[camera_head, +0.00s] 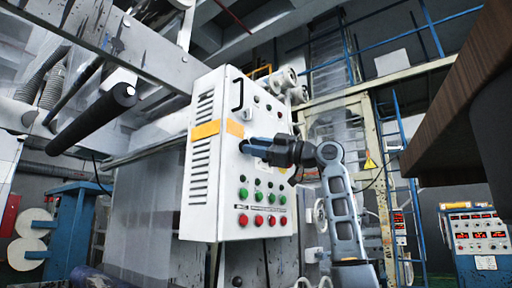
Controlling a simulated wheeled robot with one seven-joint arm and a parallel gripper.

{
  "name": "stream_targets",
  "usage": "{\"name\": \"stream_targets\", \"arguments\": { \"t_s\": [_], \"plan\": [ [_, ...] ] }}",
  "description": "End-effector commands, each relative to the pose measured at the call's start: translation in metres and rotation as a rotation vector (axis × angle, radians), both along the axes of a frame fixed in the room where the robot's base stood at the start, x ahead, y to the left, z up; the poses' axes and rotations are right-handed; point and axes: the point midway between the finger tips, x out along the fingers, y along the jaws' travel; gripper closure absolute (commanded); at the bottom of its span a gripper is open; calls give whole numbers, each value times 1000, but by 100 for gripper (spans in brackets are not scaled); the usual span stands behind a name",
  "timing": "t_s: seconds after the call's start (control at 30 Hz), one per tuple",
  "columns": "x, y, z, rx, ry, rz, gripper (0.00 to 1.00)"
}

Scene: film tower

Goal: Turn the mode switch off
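A white control box (228,205) with a tilted front panel stands in the middle of the picture. Its panel has a row of green buttons above a row of red buttons (258,220), and small dark knobs (257,99) near the top. I cannot tell which control is the mode switch; it may be hidden behind my gripper. My gripper (244,147) is in front of the panel at mid height, above the green buttons, its fingertips pointing left. I cannot tell whether it touches the panel, and the finger gap is not clear.
A black roller (93,118) juts out left of the box. A brown wooden edge (450,95) fills the upper right. A second control console (480,235) stands at the lower right. A blue stand (68,232) is at the lower left.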

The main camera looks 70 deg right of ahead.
Motion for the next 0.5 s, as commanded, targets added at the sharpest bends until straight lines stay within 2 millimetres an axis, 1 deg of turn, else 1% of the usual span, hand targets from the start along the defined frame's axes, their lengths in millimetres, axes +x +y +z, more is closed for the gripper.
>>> {"name": "stream_targets", "arguments": {
  "t_s": [0.17,0.27,0.5],
  "plan": [
    [-1,0,0,0,-1,0,64],
    [-8,-1,-3,0,-1,-1,64],
    [-45,-3,-14,-1,-2,-2,64]
  ]
}}
